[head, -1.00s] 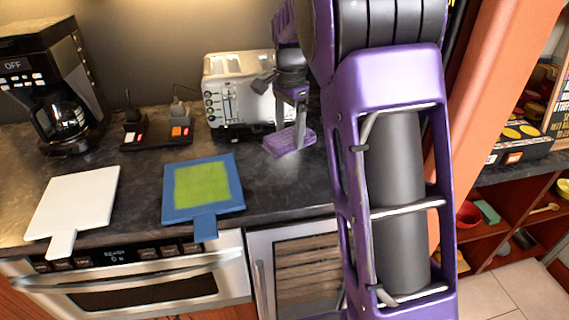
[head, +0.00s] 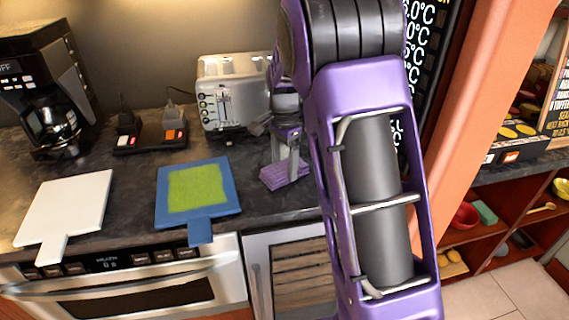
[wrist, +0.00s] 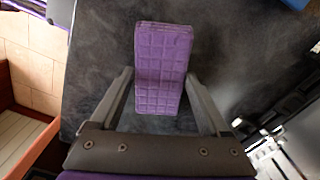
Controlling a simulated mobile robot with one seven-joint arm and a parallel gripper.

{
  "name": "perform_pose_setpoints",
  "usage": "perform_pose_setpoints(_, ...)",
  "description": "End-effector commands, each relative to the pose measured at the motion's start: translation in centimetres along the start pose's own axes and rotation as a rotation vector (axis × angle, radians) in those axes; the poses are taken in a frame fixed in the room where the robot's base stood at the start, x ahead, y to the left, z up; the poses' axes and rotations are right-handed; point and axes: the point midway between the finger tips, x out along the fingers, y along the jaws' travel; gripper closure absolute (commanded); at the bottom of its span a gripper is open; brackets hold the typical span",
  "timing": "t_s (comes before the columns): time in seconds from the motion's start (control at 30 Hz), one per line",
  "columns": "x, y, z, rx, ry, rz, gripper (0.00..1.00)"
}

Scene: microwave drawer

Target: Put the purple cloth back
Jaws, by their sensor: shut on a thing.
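The purple cloth (head: 284,175) is a thick, quilted rectangular pad near the front of the dark counter, in front of the toaster. In the wrist view the cloth (wrist: 162,65) lies lengthwise between the two fingers, its far end reaching past the fingertips. My gripper (head: 289,160) points down at the cloth. In the wrist view my gripper (wrist: 160,77) is shut on the cloth, one finger at each long side. I cannot tell whether the cloth touches the counter or hangs just above it.
The toaster (head: 235,95), coffee maker (head: 45,90) and switch box (head: 150,138) stand behind. An orange pillar (head: 480,120) and red shelves (head: 500,215) are at right.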

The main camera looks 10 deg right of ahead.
Motion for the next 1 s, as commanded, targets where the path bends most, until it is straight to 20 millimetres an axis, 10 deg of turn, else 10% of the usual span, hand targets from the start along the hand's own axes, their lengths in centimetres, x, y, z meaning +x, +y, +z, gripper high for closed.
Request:
perform_pose_setpoints(0.2,0.4,0.0,0.0,0.0,0.0,0.001,0.91)
perform_pose_setpoints(0.23,0.3,0.0,0.0,0.0,0.0,0.0,0.17)
perform_pose_setpoints(0.33,0.3,0.0,0.0,0.0,0.0,0.0,0.0)
perform_pose_setpoints(0.67,-0.4,0.0,0.0,0.0,0.0,-0.001,0.0)
perform_pose_setpoints(1.0,-7.1,0.0,-0.1,0.001,0.002,-0.003,0.0)
